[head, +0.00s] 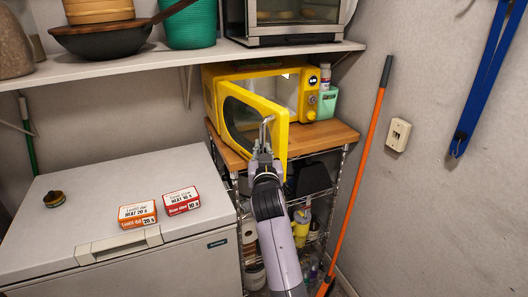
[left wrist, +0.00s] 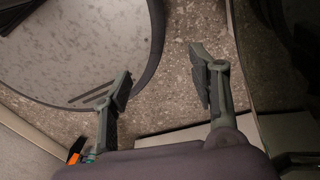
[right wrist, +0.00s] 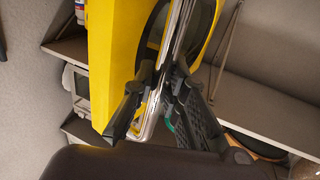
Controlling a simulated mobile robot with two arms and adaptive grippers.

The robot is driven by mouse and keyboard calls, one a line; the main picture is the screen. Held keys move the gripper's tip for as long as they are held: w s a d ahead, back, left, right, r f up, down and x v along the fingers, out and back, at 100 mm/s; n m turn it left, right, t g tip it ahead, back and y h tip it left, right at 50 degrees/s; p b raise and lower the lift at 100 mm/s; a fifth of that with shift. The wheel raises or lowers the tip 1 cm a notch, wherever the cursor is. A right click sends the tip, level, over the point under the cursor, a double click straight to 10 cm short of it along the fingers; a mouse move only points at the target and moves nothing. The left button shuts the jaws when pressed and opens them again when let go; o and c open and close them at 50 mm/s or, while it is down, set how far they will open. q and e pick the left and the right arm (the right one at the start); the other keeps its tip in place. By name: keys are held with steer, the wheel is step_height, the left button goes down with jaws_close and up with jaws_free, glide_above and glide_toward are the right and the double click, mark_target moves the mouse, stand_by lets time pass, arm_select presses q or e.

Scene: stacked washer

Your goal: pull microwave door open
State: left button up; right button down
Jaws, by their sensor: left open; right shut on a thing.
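A yellow microwave (head: 304,84) stands on a wooden-topped wire rack. Its yellow door (head: 272,118) is swung partly open towards me, and part of the cavity shows behind it. The chrome door handle (head: 267,130) runs along the door's free edge. My right gripper (head: 264,148) is at this handle. In the right wrist view the fingers of my right gripper (right wrist: 160,95) are closed around the chrome bar (right wrist: 178,45), beside the yellow door (right wrist: 112,50). My left gripper (left wrist: 160,85) is open and empty in the left wrist view, above a speckled floor; it is not in the head view.
A white chest freezer (head: 100,205) stands left of the rack, with an orange box (head: 138,214) and a red box (head: 181,201) on its lid. A shelf (head: 215,55) runs above. An orange pole (head: 362,165) leans on the right wall. A green item (head: 327,102) stands beside the microwave.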

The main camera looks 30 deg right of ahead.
arm_select(q)
steer(key=shift+s, duration=0.1)
arm_select(e)
steer(key=shift+r, duration=0.2)
steer(key=c, duration=2)
jaws_free()
steer(key=o, duration=0.3)
steer(key=shift+w+a+f, duration=0.1)
steer(key=shift+w+a, duration=0.05)
arm_select(q)
steer(key=shift+a, duration=0.35)
arm_select(e)
steer(key=shift+o, duration=0.6)
arm_select(q)
steer(key=shift+a, duration=0.1)
